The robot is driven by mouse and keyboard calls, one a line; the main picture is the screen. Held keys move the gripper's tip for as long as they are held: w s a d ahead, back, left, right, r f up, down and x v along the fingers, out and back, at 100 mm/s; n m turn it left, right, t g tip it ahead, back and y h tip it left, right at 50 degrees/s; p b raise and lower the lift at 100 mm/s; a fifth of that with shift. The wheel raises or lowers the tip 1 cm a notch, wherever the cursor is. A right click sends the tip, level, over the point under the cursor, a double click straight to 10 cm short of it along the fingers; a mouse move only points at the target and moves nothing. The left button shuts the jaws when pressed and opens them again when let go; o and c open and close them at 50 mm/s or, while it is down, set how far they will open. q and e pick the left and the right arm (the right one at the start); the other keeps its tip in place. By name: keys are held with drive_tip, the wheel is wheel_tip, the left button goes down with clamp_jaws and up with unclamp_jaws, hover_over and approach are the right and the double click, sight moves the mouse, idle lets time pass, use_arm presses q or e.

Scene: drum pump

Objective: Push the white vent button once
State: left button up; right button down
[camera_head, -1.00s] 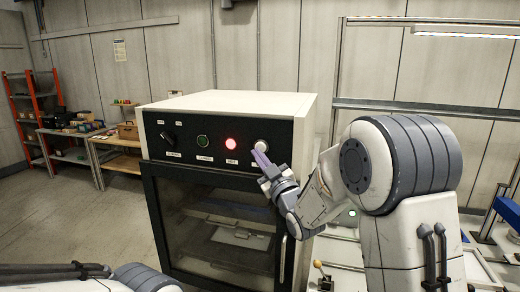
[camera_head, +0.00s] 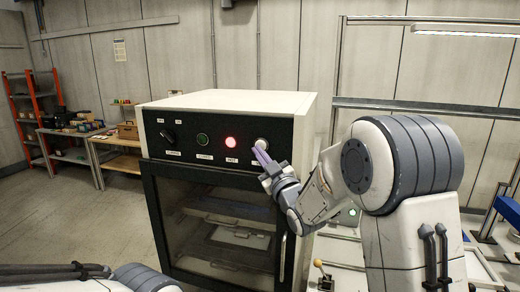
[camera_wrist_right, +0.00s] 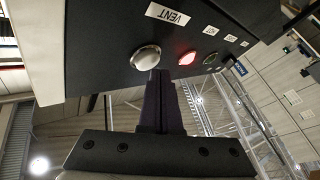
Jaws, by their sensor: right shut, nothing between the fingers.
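The white vent button (camera_head: 261,143) is the rightmost control on the black front panel (camera_head: 215,158) of a cream-topped oven-like cabinet. In the right wrist view the vent button (camera_wrist_right: 145,58) looks round and silvery, beside an upside-down VENT label (camera_wrist_right: 168,14). In the wrist view the shut fingers (camera_wrist_right: 161,76) end close beside the button. I cannot tell whether they touch it. My left gripper is not in view.
A lit red button (camera_head: 231,142), a dark green button (camera_head: 202,139) and a black knob (camera_head: 168,136) sit left of the vent button. The glass door (camera_head: 215,225) below is closed. A metal frame (camera_head: 430,106) stands behind my right arm.

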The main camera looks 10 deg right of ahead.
drive_tip(key=shift+w+d, duration=0.3)
drive_tip(key=shift+w, duration=0.2)
idle(0.8)
drive_tip(key=shift+s+a+b, duration=0.45)
drive_tip(key=shift+s+b, duration=0.35)
drive_tip(key=s+b, duration=0.1)
drive_tip(key=s+a, duration=0.1)
drive_tip(key=s, duration=0.1)
drive_tip(key=s+a+b, duration=0.1)
drive_tip(key=shift+s+a+b, duration=0.15)
drive_tip(key=shift+s+b, duration=0.1)
drive_tip(key=shift+b, duration=0.05)
idle(0.7)
